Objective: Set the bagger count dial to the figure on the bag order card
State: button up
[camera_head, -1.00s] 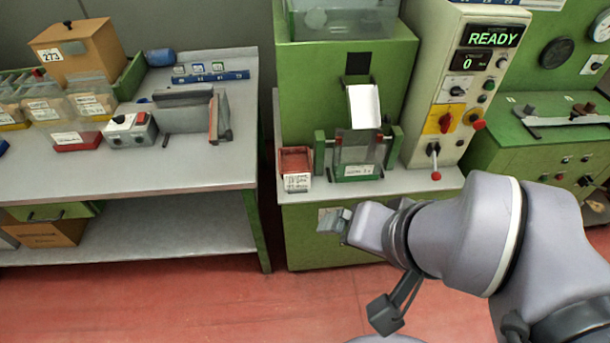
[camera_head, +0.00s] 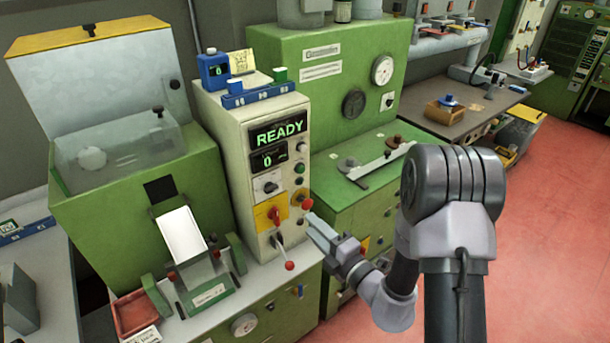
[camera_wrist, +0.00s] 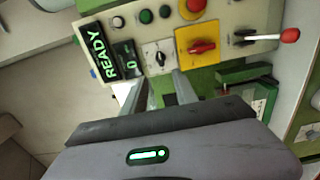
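The bagger's cream control panel (camera_head: 238,160) carries a lit READY display (camera_head: 279,133) and a counter (camera_head: 268,159) showing 0. Below the counter is a small dark pointer knob on a white plate, likely the count dial (camera_head: 267,186); its scale is too small to read. In the wrist view this dial (camera_wrist: 158,58) lies just beyond the fingertips. My gripper (camera_head: 313,227) is in front of the panel's right side, empty. In the wrist view its two fingers (camera_wrist: 164,80) are apart. A yellow card (camera_head: 241,62) stands on top of the panel; its marks are not legible.
A red switch on yellow (camera_head: 272,213), a red button (camera_head: 307,204) and a red-balled lever (camera_head: 289,266) sit close to my gripper. A chute (camera_head: 181,235) and bag holder are to the left. A green cabinet (camera_head: 340,205) stands right; red floor is open beyond.

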aim_at(274, 191)
jog(key=b+x, duration=0.1)
jog(key=x, duration=0.7)
jog(key=b+x, duration=0.1)
jog(key=x, duration=0.7)
jog(key=shift+s+a, duration=0.15)
jog(key=shift+a, duration=0.25)
jog(key=shift+w+a, duration=0.25)
jog(key=shift+w, duration=0.2)
grip_shut()
